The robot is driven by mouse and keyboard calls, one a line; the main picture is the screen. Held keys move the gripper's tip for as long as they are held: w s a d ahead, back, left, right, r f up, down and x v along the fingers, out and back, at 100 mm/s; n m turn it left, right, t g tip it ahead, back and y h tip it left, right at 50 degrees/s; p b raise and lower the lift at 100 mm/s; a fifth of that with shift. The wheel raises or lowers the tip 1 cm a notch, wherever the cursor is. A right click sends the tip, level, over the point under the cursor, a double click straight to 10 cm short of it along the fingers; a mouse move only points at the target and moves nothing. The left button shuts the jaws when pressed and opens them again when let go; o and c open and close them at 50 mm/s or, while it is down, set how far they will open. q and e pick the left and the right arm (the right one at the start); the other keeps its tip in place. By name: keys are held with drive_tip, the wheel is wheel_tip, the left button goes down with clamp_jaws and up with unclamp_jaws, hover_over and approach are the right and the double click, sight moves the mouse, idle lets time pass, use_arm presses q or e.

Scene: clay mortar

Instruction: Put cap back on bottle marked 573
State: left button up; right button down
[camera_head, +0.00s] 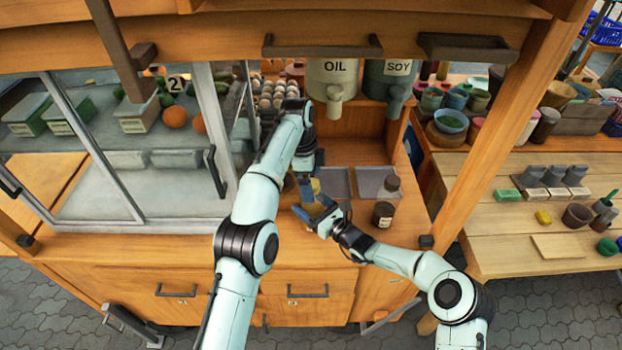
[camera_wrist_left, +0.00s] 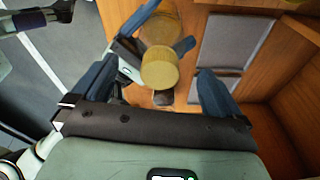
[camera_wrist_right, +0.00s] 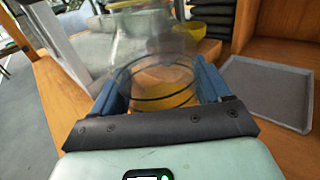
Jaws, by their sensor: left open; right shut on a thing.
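A see-through bottle (camera_wrist_right: 165,75) with yellow contents stands between the fingers of my right gripper (camera_head: 322,214), which is shut on it. The bottle also shows in the head view (camera_head: 318,207). A tan round cap (camera_wrist_left: 160,73) is in line with the bottle's top in the left wrist view; I cannot tell whether it is fully seated. My left gripper (camera_head: 308,182) is open above the bottle, its fingers (camera_wrist_left: 168,92) on either side of the cap and apart from it. No number 573 is legible on the bottle.
Two grey trays (camera_head: 335,181) lie on the counter behind. OIL (camera_head: 333,85) and SOY (camera_head: 388,85) dispensers hang above. A glass cabinet (camera_head: 130,150) is at left.

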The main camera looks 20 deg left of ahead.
unclamp_jaws()
drive_tip(key=shift+d, duration=0.1)
